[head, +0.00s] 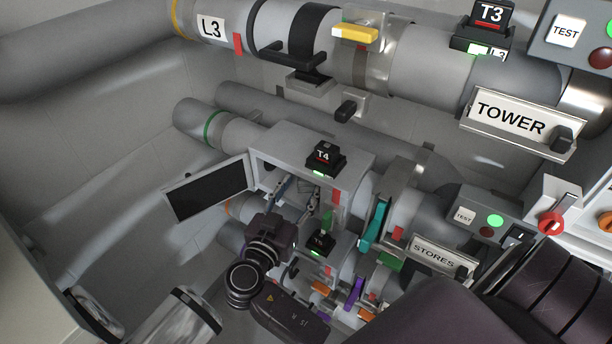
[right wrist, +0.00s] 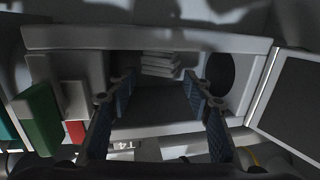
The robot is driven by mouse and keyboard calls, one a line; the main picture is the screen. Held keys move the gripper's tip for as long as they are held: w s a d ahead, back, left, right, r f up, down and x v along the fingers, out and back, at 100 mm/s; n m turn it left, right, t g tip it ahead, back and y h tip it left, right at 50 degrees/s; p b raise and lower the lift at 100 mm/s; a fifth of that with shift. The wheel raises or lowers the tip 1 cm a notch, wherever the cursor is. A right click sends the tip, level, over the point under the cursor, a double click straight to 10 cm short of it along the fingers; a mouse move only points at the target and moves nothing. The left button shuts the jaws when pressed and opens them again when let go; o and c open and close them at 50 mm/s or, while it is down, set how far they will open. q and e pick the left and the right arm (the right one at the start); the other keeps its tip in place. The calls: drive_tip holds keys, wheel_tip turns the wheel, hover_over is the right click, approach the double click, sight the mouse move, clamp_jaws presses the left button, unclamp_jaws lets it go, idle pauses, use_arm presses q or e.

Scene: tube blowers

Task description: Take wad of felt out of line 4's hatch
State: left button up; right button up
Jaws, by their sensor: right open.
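The line 4 hatch is a grey box (head: 348,172) under the T4 marker (head: 323,157), in the middle of the head view. Its door (head: 210,188) with a dark panel stands open to the left. In the right wrist view a pale, layered wad of felt (right wrist: 160,64) lies toward the back of the hatch. My right gripper (head: 298,190) is at the hatch opening. Its blue-padded fingers are apart, pointing in toward the felt, with nothing between them in the right wrist view (right wrist: 158,86). The felt cannot be made out in the head view. My left gripper is not seen.
The L3 tube (head: 425,60) with a yellow lever (head: 355,33) runs above. A teal lever (head: 376,224) and the STORES sign (head: 433,256) are right of the hatch. Lower tubes with a purple lever (head: 355,293) lie below. The open door borders the opening in the right wrist view (right wrist: 290,100).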

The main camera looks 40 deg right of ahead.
drive_tip(key=x, duration=0.2)
drive_tip(key=shift+w+d, duration=0.15)
drive_tip(key=shift+d, duration=0.05)
drive_tip(key=c, duration=0.6)
